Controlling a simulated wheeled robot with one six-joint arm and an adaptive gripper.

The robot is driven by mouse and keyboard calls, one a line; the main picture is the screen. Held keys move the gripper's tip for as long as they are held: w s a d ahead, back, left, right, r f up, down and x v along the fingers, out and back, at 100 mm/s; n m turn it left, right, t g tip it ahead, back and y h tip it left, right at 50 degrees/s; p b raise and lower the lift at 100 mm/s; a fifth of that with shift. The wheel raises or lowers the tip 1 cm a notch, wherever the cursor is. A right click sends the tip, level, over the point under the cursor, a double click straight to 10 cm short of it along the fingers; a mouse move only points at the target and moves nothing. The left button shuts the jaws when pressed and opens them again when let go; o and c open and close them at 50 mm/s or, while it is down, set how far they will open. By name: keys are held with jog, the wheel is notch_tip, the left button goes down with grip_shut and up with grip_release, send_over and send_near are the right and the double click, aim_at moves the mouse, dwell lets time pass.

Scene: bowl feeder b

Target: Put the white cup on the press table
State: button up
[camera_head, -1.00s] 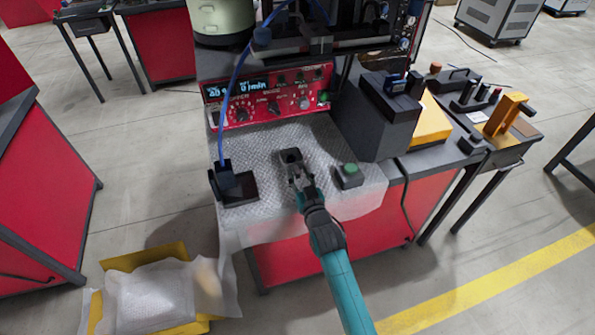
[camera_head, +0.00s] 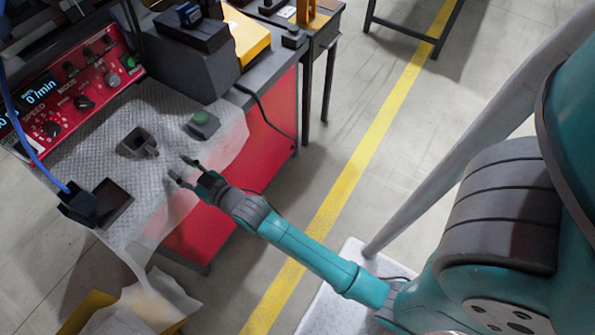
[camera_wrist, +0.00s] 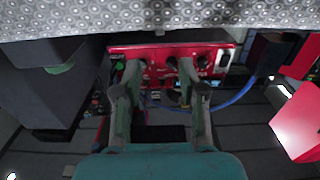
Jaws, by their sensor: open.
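No clearly white cup shows. A small dark grey, square, open-topped cup with a handle-like part (camera_head: 136,141) stands upright on the pale textured cover (camera_head: 95,150) in front of the red control panel. My gripper (camera_head: 180,169) is open and empty, to the right of this cup and apart from it, near the cover's front edge. In the wrist view my gripper (camera_wrist: 158,70) shows two spread fingers with nothing held between them. Part of a side table with an orange press-like device (camera_head: 307,10) shows at the top; the rest is cut off.
A green-button box (camera_head: 203,124) stands right of the cup. A dark square holder (camera_head: 112,202) is at left, beside a blue cable (camera_head: 30,150). A dark grey block (camera_head: 185,60) stands behind. Open floor with a yellow line (camera_head: 350,175) lies right.

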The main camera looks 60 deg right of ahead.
jog(key=s+f, duration=0.4)
jog(key=s, duration=0.8)
jog(key=s+r+g, duration=0.1)
jog(key=s+r, duration=0.1)
jog(key=s, duration=0.8)
jog(key=s+r+g, duration=0.1)
jog(key=s+r, duration=0.2)
jog(key=s, duration=0.7)
jog(key=s+r+g, duration=0.1)
jog(key=s+r, duration=0.2)
jog(key=s, duration=0.8)
jog(key=shift+r, duration=0.25)
